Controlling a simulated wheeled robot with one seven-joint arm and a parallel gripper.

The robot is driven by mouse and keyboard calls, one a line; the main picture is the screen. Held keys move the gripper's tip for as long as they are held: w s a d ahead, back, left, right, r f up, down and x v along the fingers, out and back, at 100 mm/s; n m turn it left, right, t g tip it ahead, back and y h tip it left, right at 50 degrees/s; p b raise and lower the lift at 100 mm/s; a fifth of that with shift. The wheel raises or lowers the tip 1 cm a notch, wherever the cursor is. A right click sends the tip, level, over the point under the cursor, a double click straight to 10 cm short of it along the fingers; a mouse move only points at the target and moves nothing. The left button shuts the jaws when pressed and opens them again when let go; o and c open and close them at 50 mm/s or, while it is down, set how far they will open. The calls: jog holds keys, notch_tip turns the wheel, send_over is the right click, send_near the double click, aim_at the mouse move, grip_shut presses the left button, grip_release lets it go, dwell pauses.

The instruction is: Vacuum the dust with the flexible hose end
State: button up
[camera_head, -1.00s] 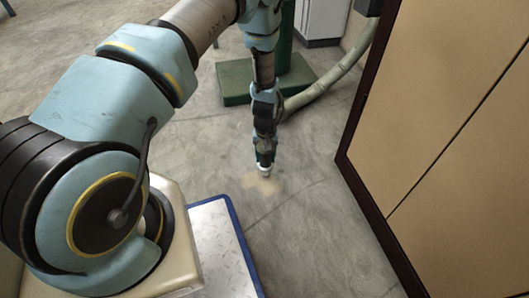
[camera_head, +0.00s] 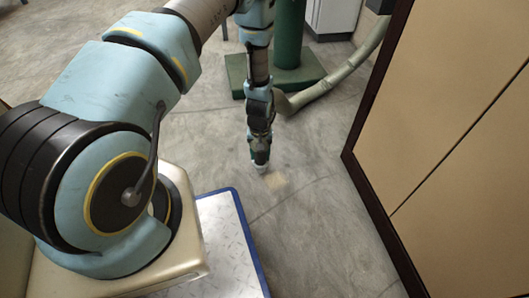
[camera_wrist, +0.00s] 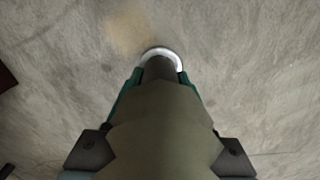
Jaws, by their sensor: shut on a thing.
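My gripper (camera_head: 261,158) reaches straight down to just above the concrete floor. In the wrist view my gripper (camera_wrist: 153,85) is shut around the dark hose end (camera_wrist: 160,69), which has a pale round rim at its tip. A tan dust patch (camera_head: 277,181) lies on the floor beside the tip, a little to its right and nearer the camera. In the wrist view the dust (camera_wrist: 126,30) shows ahead and left of the rim. The grey-green flexible hose (camera_head: 325,86) runs from the upper right down behind my arm. I cannot tell whether the tip touches the floor.
A tan panelled cabinet (camera_head: 450,120) with a dark frame stands close on the right. A green post on a square base (camera_head: 300,75) stands behind my arm. A pale cabinet (camera_head: 333,16) is at the back. The floor around the dust is clear.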

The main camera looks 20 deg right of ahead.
jog(key=shift+a+r, duration=0.1)
jog(key=shift+a, duration=0.4)
jog(key=shift+s+d+p, duration=0.65)
jog(key=shift+s+d, duration=1.85)
jog(key=shift+s, duration=0.3)
notch_tip(320, 180, up, 6)
jog(key=p, duration=0.5)
jog(key=shift+r, duration=0.15)
